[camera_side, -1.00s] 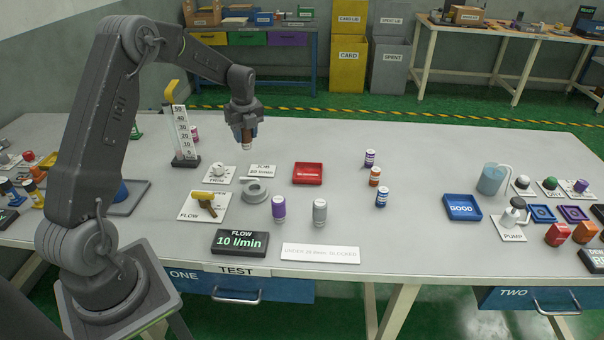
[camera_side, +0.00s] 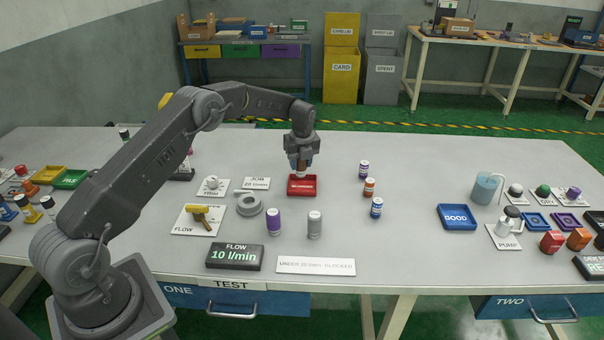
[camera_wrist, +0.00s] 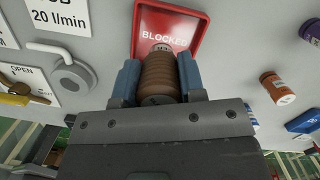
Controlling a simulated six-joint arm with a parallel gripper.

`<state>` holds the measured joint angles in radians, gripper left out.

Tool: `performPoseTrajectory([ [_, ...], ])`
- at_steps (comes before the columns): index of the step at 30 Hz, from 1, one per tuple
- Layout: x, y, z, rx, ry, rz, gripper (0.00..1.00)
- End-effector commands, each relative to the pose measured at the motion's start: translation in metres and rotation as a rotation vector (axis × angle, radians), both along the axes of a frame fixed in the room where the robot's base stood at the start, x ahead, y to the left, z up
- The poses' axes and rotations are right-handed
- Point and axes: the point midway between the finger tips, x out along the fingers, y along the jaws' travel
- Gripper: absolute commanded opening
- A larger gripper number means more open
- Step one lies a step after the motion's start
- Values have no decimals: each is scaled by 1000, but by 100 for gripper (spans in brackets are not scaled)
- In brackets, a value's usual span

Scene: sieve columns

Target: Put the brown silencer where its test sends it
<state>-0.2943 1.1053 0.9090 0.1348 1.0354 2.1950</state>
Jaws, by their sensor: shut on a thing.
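My gripper (camera_side: 301,160) is shut on the brown silencer (camera_wrist: 159,75), a ribbed brown cylinder. In the side view the silencer (camera_side: 302,167) hangs upright over the red tray (camera_side: 314,189). The wrist view shows the word BLOCKED on this red tray (camera_wrist: 188,17). I cannot tell whether the silencer touches the tray floor. The flow display (camera_side: 234,257) reads 10 l/min. A sign (camera_side: 316,265) says under 20 l/min is blocked. The job card (camera_side: 257,183) reads 20 l/min. The grey test seat (camera_side: 249,205) is empty.
Purple (camera_side: 273,222) and grey (camera_side: 314,224) cylinders stand in front of the red tray. Several small capped cylinders, one of them orange-brown (camera_side: 369,187), stand to its right. A blue GOOD tray (camera_side: 457,217) lies farther right, with clear table between.

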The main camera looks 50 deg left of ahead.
Motion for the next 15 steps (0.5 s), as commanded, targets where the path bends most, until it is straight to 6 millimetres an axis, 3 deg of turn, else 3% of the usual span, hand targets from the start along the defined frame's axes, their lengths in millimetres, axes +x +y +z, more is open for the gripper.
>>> performPoseTrajectory([
  [5,4,-4,-8,0,1,1,13],
  [12,3,-4,-40,1,-1,1,13],
  [15,3,-4,-43,1,-2,1,13],
])
